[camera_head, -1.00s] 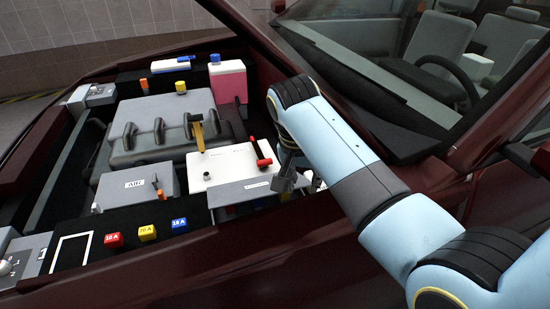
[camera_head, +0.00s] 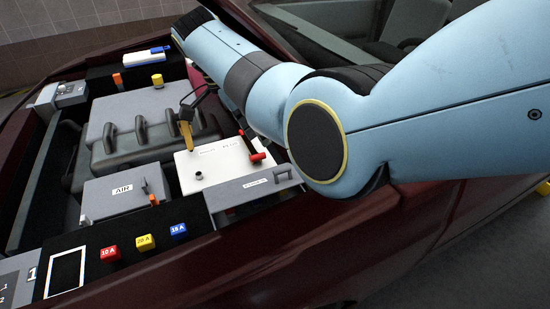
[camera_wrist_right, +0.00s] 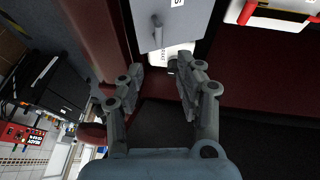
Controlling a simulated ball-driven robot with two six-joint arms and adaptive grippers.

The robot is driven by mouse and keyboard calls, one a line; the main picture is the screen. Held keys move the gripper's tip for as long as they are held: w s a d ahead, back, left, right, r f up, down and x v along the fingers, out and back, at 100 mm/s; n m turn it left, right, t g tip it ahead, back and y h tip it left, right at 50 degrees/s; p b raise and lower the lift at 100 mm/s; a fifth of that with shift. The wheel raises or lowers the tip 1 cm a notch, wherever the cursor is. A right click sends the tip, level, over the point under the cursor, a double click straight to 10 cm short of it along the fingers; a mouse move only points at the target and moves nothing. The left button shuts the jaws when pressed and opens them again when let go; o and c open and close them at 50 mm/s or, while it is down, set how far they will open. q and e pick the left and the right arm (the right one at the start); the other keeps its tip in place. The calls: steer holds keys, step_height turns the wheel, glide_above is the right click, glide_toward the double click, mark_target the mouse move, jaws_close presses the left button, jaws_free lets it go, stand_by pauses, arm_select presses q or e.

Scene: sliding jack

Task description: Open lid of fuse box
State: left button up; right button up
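The fuse box has a grey lid (camera_head: 252,188) with a small label, at the front right of the engine bay in the head view. It looks closed. In the right wrist view the grey lid (camera_wrist_right: 185,22) fills the top middle, with a bar handle (camera_wrist_right: 157,32) on it. My right gripper (camera_wrist_right: 158,72) is open and empty, its fingers apart, with the handle ahead of the gap and not touched. My left gripper is not in view.
A white battery (camera_head: 215,165) with a red terminal (camera_head: 256,157) lies just behind the lid. A grey AIR box (camera_head: 112,195) stands left. Coloured fuses (camera_head: 145,242) sit at the front. A white reservoir (camera_wrist_right: 178,52) is close to the fingers. The dark red car body borders the bay.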

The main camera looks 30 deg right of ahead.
steer(key=x, duration=0.9)
steer(key=shift+s+d+f, duration=0.25)
steer(key=shift+d+f, duration=0.2)
steer(key=shift+f, duration=0.2)
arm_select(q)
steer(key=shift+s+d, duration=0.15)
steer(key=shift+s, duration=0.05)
arm_select(e)
steer(key=shift+c, duration=0.5)
jaws_close()
